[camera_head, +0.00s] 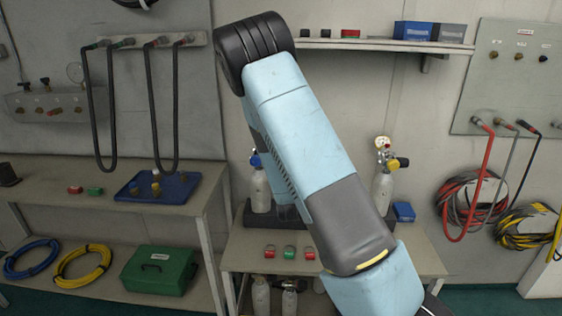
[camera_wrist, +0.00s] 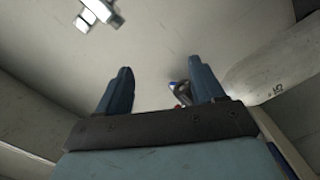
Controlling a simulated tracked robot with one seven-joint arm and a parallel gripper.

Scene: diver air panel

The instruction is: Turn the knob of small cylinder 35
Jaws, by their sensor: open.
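A pale cylinder marked 35 (camera_wrist: 272,82) lies along the right side of the wrist view, outside my fingers. My gripper (camera_wrist: 159,66) is open, with two blue fingers apart. A small dark part with blue and red bits (camera_wrist: 181,93) shows beside the right finger, partly hidden by it; I cannot tell if it is the knob. In the head view, a white cylinder with a blue knob (camera_head: 259,190) stands left of my arm, and another with a gauge and a black-and-yellow knob (camera_head: 382,192) stands right. Their numbers are unreadable. My gripper is not visible there.
A metal fitting (camera_wrist: 100,12) shows at the wrist view's top left. In the head view, red and green pieces (camera_head: 290,252) lie on the bench and a blue box (camera_head: 403,211) sits at right. A shelf (camera_head: 385,45) runs above. My arm hides the bench's middle.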

